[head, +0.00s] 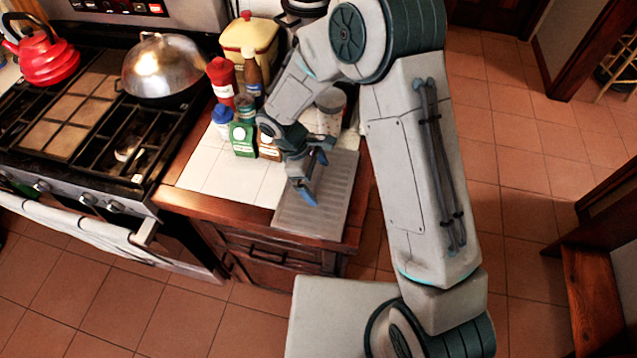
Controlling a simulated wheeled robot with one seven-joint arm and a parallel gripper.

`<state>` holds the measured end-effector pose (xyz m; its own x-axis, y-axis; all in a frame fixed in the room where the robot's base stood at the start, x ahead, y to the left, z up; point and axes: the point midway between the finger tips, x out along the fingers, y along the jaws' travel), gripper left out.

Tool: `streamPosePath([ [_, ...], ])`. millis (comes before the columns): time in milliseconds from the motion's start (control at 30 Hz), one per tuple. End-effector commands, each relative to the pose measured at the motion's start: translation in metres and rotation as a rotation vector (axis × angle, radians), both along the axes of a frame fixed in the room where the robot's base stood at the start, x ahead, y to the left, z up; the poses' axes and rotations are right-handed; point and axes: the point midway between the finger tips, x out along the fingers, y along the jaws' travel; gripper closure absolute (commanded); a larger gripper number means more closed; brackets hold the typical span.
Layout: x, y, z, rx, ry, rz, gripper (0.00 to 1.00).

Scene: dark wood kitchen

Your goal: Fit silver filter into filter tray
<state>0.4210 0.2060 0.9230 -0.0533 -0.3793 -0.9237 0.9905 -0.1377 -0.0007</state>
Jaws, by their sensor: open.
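A flat silver-grey ribbed panel, which looks like the silver filter (336,200), lies on the right end of the tiled counter. My gripper (313,177) is over its left part, with its blue-tipped fingers apart and nothing seen between them. I cannot tell whether a fingertip touches the panel. My wrist and arm hide part of the counter behind the panel. I cannot make out a filter tray in this view.
Bottles and cartons (243,137) stand close to the left of my gripper, with a yellow canister (249,40) behind. The stove (70,110) at left holds a red kettle (43,56) and a domed silver lid (162,65). White tiles (225,182) left of the panel are clear.

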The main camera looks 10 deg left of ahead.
Motion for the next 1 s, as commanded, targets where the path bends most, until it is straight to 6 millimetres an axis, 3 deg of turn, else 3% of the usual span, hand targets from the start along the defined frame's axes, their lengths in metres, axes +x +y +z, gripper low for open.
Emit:
streamPosePath([
  [200,0.000,0.000,-0.001,0.000,-0.001,-0.001,0.00],
  [367,0.000,0.000,-0.001,0.000,-0.001,-0.001,0.44],
  [467,0.000,0.000,0.000,0.000,-0.001,-0.001,0.52],
  [767,0.001,0.000,0.002,0.001,-0.001,-0.001,0.52],
  [1000,0.001,0.000,0.020,0.001,-0.004,-0.001,0.52],
])
